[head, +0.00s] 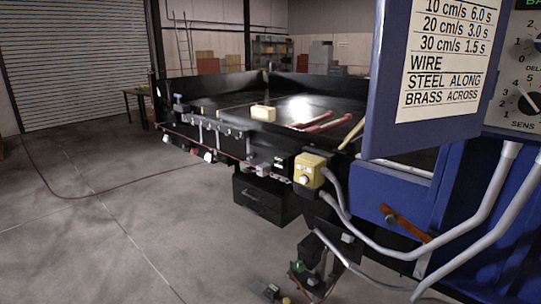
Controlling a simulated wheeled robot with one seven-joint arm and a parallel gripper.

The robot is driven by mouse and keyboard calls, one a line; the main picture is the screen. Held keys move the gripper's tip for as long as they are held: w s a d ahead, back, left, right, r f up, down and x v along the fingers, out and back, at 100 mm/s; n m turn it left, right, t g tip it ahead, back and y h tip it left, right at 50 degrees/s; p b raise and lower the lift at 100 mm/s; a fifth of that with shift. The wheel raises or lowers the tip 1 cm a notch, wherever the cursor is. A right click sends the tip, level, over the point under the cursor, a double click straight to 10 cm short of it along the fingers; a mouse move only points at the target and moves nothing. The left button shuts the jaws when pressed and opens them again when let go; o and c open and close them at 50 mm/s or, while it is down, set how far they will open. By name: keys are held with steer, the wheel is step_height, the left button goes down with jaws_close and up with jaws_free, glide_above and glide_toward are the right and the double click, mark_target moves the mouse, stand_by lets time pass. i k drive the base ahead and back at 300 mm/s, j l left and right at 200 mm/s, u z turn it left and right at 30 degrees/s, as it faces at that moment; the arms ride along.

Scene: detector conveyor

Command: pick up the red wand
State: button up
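Two red, rod-like lengths (328,124) lie side by side on the dark conveyor surface (230,108), right of centre in the head view. I cannot tell whether they are two wands or parts of one. A tan stick (352,134) slants up just to their right, partly hidden behind the blue sign panel. A pale block (263,113) sits on the same surface to their left. My gripper is not in view.
A blue cabinet (390,192) with grey conduits and a lettered sign (445,60) fills the right side. A yellow switch box (309,170) juts from the conveyor's near edge. A black drawer unit (265,200) stands below. The concrete floor at left is mostly clear, crossed by a thin cable.

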mark_target(298, 126)
steer(key=i+j+z, duration=0.15)
steer(key=i+j, duration=0.3)
steer(key=i+j+z, duration=0.2)
steer(key=i+j, duration=0.35)
steer(key=i+j+z, duration=0.15)
steer(key=i+j, duration=0.45)
steer(key=i+j+z, duration=0.15)
steer(key=i+j, duration=0.35)
steer(key=j, duration=0.2)
